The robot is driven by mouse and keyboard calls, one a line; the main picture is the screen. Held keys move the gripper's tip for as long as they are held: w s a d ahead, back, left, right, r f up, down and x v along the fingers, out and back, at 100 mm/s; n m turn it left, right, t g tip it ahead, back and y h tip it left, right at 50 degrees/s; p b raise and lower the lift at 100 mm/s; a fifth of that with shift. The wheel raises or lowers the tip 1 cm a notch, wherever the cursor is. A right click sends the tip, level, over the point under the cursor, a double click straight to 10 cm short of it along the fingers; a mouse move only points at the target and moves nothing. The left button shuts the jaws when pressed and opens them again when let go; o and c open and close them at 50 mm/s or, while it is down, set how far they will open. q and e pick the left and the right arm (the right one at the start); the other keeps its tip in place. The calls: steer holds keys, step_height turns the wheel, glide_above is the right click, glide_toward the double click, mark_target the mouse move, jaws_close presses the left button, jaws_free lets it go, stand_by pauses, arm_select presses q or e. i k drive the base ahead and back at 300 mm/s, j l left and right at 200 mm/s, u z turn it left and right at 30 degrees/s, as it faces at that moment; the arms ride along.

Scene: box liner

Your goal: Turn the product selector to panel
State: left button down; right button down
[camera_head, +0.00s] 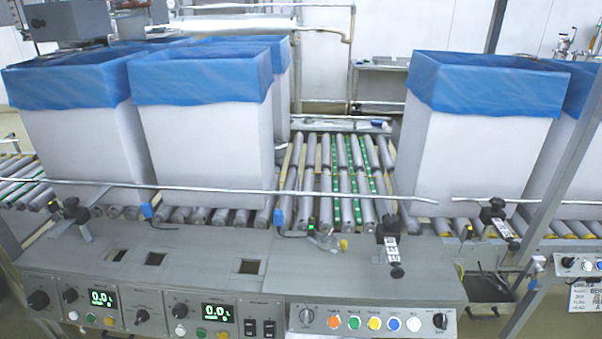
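A control panel (275,315) runs along the front of the conveyor, at the bottom of the head view. A round selector knob (307,316) sits at the left end of a light button plate, and a black knob (440,321) at its right end. Neither of my grippers is in view.
Buttons, including an orange one (333,322), line the light plate. Two green displays (103,299) (217,313) are to the left. Tall white boxes with blue liners (205,120) (475,140) stand on the roller conveyor (335,180). Black-handled clamps (391,248) stand on the ledge above.

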mark_target(142, 316)
steer(key=u, duration=1.25)
